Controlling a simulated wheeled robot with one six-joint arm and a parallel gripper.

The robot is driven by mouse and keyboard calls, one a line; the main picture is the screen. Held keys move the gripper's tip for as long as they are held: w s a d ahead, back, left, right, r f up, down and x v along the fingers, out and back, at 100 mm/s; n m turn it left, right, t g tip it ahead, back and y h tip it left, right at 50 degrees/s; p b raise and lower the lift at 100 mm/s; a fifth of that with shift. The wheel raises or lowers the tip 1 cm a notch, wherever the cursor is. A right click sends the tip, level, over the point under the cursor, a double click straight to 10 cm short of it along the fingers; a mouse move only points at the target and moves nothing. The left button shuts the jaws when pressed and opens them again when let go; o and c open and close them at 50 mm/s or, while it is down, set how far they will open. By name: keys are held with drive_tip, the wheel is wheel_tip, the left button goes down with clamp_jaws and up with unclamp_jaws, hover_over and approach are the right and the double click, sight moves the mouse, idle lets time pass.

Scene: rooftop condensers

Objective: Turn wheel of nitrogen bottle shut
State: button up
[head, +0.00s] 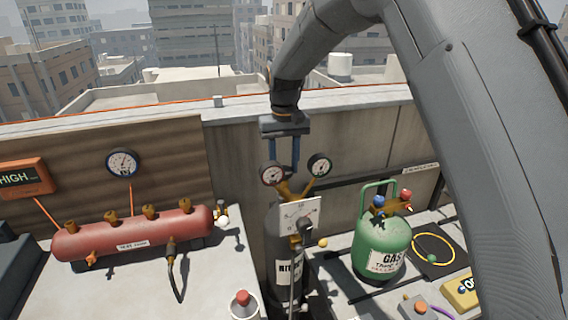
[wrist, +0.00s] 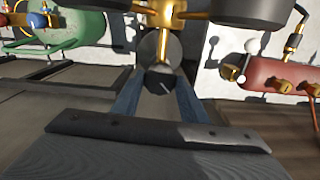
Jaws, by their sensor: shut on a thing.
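The nitrogen bottle (head: 271,240) is a dark grey cylinder with a white label, standing upright at the centre of the head view. A brass regulator (head: 290,190) with two round gauges sits at its top. My gripper (head: 284,166) reaches down from above, behind the gauges. In the wrist view the dark round wheel (wrist: 160,80), with a pale mark on its face, sits between the blue fingers of my gripper (wrist: 160,88), which are shut on it. The wheel is hidden in the head view. The brass fitting (wrist: 170,15) and dark gauge backs show above it.
A green gas bottle (head: 382,245) with blue and red knobs stands to the right. A red manifold (head: 135,233) with brass valves lies to the left, below a wall gauge (head: 122,162). A white plate (head: 300,214) hangs on the nitrogen bottle's front. The parapet runs behind.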

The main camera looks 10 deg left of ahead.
drive_tip(key=m, duration=0.4)
drive_tip(key=shift+r+m+p, duration=0.1)
drive_tip(key=shift+m+p, duration=0.2)
drive_tip(key=shift+p, duration=0.05)
drive_tip(key=shift+m, duration=1.9)
drive_tip(key=o, duration=1)
drive_tip(key=shift+a, duration=0.1)
drive_tip(key=shift+o, duration=0.2)
wheel_tip(320, 180, up, 8)
drive_tip(key=shift+f+b, duration=0.1)
drive_tip(key=shift+b, duration=0.9)
